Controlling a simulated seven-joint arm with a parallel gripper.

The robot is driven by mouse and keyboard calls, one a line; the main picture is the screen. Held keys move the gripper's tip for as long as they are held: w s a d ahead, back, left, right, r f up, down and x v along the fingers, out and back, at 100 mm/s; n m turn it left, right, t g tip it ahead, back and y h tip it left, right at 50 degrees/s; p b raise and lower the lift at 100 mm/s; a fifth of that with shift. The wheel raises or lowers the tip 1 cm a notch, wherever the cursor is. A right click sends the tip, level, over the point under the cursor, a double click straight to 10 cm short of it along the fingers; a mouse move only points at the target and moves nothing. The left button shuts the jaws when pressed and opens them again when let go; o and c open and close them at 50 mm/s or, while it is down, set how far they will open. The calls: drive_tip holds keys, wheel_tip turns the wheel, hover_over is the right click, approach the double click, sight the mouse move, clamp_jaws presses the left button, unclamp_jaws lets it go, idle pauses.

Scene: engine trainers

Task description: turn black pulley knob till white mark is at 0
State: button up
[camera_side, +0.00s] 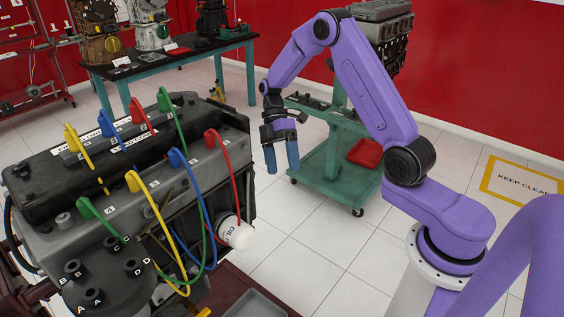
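The engine trainer (150,175) fills the left of the side view. It has a black top cover and red, green, blue and yellow leads. I cannot make out the black pulley knob, its white mark or a 0; the engine's lower front is partly hidden by leads and cut by the picture's bottom edge. My gripper (282,167) hangs in the air to the right of the engine, apart from it. Its two blue fingers point down with a gap between them, and nothing is held.
A white oil filter (236,232) sticks out from the engine's right side. A grey tray (255,304) lies at the bottom edge. A green wheeled stand (325,172) carrying another engine is behind my gripper. A table (175,62) with engine parts stands at the back.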

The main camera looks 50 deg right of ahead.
drive_tip(key=shift+s+a, duration=0.1)
idle(0.3)
drive_tip(key=w+d+f+n+t+y, duration=0.3)
drive_tip(key=w+d+t+y, duration=0.2)
drive_tip(key=d, duration=0.4)
drive_tip(key=w+d+f+n+t+y, duration=0.35)
drive_tip(key=w+d+t, duration=0.2)
drive_tip(key=d, duration=0.35)
drive_tip(key=shift+g+y, duration=0.45)
drive_tip(key=x, duration=1.7)
drive_tip(key=shift+w+a+r, duration=0.1)
drive_tip(key=shift+w+a, duration=0.15)
drive_tip(key=shift+a, duration=0.05)
drive_tip(key=c, duration=1)
